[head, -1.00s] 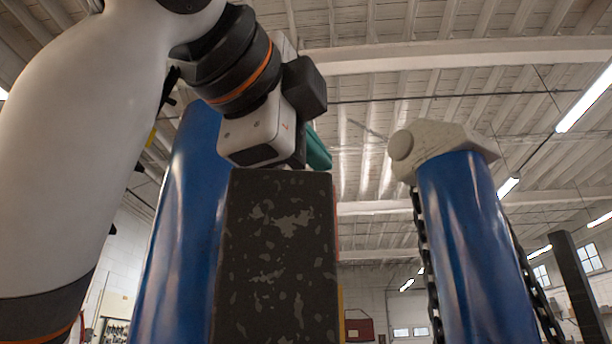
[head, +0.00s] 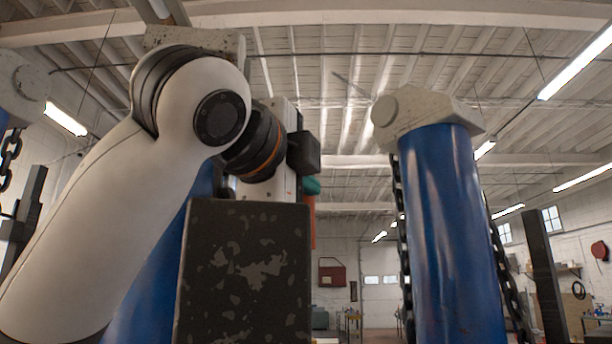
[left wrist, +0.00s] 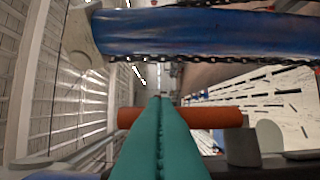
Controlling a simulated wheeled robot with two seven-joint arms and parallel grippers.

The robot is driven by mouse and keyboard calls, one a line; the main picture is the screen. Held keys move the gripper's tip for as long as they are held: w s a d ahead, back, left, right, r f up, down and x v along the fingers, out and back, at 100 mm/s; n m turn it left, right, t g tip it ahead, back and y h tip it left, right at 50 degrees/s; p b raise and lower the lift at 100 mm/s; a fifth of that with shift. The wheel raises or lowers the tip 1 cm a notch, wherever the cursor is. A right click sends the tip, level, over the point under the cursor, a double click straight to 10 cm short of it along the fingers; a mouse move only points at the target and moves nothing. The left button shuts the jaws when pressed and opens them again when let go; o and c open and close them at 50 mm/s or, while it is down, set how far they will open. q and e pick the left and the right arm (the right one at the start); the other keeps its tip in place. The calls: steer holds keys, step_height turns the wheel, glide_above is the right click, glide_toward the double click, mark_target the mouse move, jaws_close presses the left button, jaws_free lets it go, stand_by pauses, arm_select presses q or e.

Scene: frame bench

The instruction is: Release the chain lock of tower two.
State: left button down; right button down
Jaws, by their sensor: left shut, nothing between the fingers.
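A blue tower (head: 450,230) with a pale cap stands upright at the right of the head view, with dark chain down its sides. A second blue tower (head: 150,290) is mostly hidden behind my left arm. I cannot tell which is tower two. My left gripper (head: 312,187) shows as a small teal patch behind a dark block. In the left wrist view its teal fingers (left wrist: 160,110) are shut together and empty. An orange-red bar (left wrist: 212,117) lies crosswise past them; contact is unclear. An orange-red part (head: 312,230) shows below the gripper in the head view. My right gripper is not in view.
A dark block (head: 245,270) with worn paint stands close in front and hides much behind it. Another pale cap (head: 22,88) with chain is at the left edge. A dark post (head: 545,275) stands right of the right tower. Open floor lies beyond.

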arm_select(q)
steer(key=shift+w+a+r+n+g+y, duration=0.1)
steer(key=shift+w+a+r+n+g, duration=0.1)
steer(key=shift+w, duration=0.4)
steer(key=shift+w+a+r+n+g+y, duration=0.1)
steer(key=shift+w+r+g, duration=0.05)
steer(key=shift+w, duration=0.5)
steer(key=shift+w+a+r+n+g+y, duration=0.1)
steer(key=shift+w+r+g, duration=0.1)
steer(key=shift+w, duration=0.6)
steer(key=shift+r, duration=0.1)
